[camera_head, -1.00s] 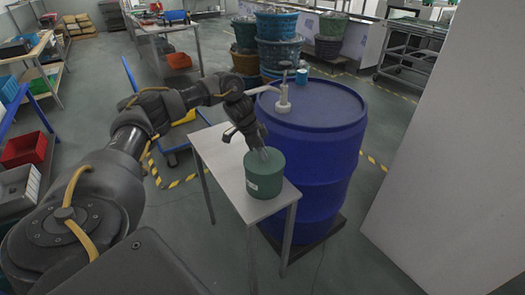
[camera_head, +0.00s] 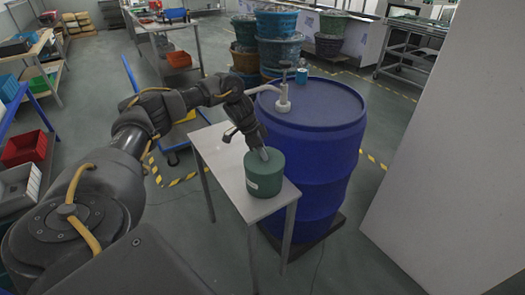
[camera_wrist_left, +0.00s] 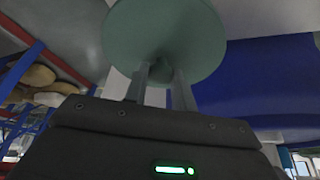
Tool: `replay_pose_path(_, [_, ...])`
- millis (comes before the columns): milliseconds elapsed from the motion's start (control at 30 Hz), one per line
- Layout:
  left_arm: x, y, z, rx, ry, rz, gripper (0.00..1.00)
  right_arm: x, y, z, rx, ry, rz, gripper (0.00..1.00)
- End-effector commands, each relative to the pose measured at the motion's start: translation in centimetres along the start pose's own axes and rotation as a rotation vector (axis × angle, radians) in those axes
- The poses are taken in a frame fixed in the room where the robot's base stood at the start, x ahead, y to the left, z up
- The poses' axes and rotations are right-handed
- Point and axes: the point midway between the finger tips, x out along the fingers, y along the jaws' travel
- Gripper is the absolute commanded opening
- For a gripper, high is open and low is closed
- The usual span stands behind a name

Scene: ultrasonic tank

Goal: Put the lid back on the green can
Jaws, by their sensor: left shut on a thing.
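The green can (camera_head: 264,180) stands upright on the small white table, beside the blue drum. My left gripper (camera_head: 264,154) points down at the top of the can. The can's opening is hidden. My right gripper is not in view.
The white table (camera_head: 222,160) has free room behind and left of the can. The large blue drum (camera_head: 325,150), with a pump fitting (camera_head: 283,98) on top, stands close on the right. A blue cart (camera_head: 180,143) is behind the table.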

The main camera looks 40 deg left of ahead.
Motion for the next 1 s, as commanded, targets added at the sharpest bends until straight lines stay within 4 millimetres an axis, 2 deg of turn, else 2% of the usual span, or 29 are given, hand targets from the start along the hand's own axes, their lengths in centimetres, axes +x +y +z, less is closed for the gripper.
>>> replay_pose_path(967, [0.02,-0.01,0.00,0.000,0.000,0.000,0.00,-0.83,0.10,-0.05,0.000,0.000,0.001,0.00])
replay_pose_path(1000, [0.02,-0.01,0.00,0.000,0.000,0.000,0.28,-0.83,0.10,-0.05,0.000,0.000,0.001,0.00])
